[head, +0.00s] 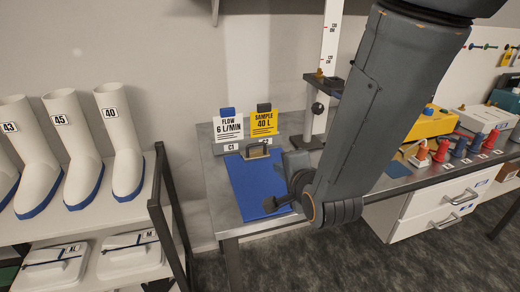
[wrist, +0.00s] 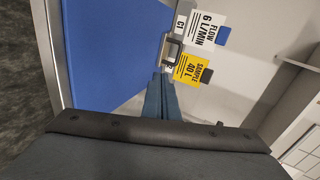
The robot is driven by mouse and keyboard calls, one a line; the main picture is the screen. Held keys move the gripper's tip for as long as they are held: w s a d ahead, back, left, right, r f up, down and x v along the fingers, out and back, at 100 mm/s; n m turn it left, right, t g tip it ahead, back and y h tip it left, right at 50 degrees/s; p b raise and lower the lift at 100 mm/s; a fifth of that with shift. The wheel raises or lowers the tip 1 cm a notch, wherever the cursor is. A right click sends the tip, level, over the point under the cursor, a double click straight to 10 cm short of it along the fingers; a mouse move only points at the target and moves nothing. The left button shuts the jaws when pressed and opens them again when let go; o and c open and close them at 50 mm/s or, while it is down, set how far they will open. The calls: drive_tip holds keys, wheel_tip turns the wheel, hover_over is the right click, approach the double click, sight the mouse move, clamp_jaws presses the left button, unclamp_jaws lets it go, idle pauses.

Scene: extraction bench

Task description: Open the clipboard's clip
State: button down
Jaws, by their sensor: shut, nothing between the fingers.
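The clipboard is a blue board (head: 258,188) lying on the bench, and it fills the upper left of the wrist view (wrist: 105,50). Its grey metal clip (head: 257,151) is a loop-shaped piece at the board's far end, by the C1 label. The clip also shows in the wrist view (wrist: 173,51), just beyond my fingertips. I cannot tell whether the clip's jaw is raised. My gripper (wrist: 160,78) is shut and empty, its tips close to the clip. Whether they touch it is unclear. In the head view my arm hides part of the bench right of the board.
A white FLOW card (head: 229,130) and a yellow SAMPLE card (head: 264,124) stand behind the clip. A white upright scale (head: 329,45) stands to their right. A rack with white boots (head: 120,140) is left of the bench (head: 222,208). Coloured pegs stand at right.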

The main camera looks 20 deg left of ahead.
drive_tip(key=shift+s+a+r+m+y, duration=0.2)
drive_tip(key=shift+a+r+m+y, duration=0.1)
drive_tip(key=shift+a, duration=0.4)
drive_tip(key=p+x, duration=0.1)
drive_tip(key=x, duration=0.8)
drive_tip(key=shift+w+p, duration=0.3)
drive_tip(key=shift+p, duration=0.05)
drive_tip(key=shift+w+a+r+p, duration=0.15)
drive_tip(key=shift+w+a+p, duration=0.15)
drive_tip(key=shift+w, duration=0.2)
drive_tip(key=shift+w+a+r+p, duration=0.15)
drive_tip(key=shift+w+a+p, duration=0.05)
drive_tip(key=shift+w+a, duration=0.3)
drive_tip(key=shift+w+a+p, duration=0.3)
drive_tip(key=shift+w+a, duration=0.1)
drive_tip(key=shift+w, duration=0.45)
